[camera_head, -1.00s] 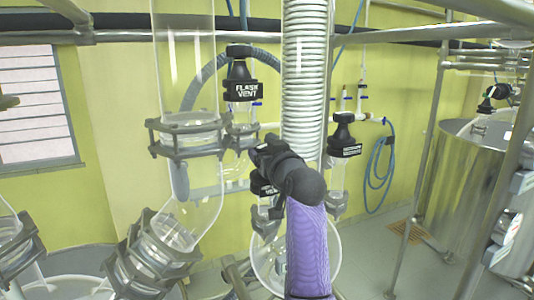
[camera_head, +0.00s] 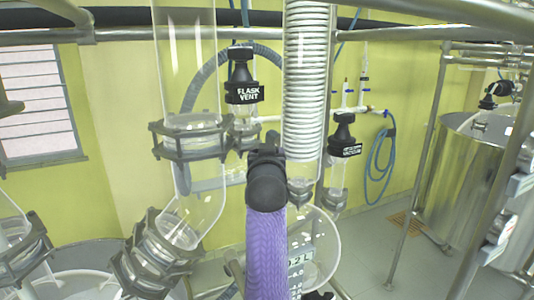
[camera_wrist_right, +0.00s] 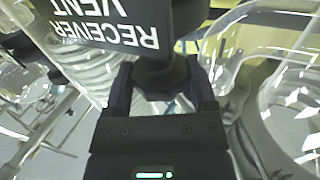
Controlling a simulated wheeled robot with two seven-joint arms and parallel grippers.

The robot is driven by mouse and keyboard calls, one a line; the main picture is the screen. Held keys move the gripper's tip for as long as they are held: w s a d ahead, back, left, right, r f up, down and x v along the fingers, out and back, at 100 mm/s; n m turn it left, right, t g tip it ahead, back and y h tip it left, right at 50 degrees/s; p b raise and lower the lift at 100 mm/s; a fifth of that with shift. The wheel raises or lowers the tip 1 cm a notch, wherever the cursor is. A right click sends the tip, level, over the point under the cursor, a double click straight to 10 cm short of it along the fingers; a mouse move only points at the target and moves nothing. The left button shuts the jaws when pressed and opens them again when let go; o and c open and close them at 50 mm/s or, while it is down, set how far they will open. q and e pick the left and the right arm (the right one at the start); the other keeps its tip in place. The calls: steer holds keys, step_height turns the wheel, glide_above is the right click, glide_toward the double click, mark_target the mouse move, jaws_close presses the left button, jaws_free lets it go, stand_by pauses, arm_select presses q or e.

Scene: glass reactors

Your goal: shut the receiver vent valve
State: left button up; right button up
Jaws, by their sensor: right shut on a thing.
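The receiver vent valve (camera_wrist_right: 105,22) shows in the right wrist view as a black body with a white RECEIVER VENT label, upside down in the picture. My right gripper (camera_wrist_right: 160,82) is shut on the valve's black knob (camera_wrist_right: 158,68), with one dark finger on each side. In the head view my right gripper (camera_head: 266,160), at the end of a purple-sleeved arm, is in front of the valve and hides it. How far the valve is turned cannot be told. My left gripper is not in view.
The black flask vent valve (camera_head: 241,90) stands above and left of my gripper. A black vacuum valve (camera_head: 343,140) stands to the right. Glass tubes, a coil column (camera_head: 306,80) and a graduated glass vessel (camera_head: 322,250) crowd around my arm. A steel tank (camera_head: 470,180) is farther right.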

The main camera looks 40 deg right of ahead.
steer(key=o, duration=1.2)
steer(key=shift+c, duration=0.2)
steer(key=shift+s+a+f, duration=0.1)
steer(key=shift+s+a, duration=0.15)
steer(key=shift+s, duration=0.05)
steer(key=b+v, duration=0.2)
steer(key=v, duration=0.7)
steer(key=shift+b, duration=0.35)
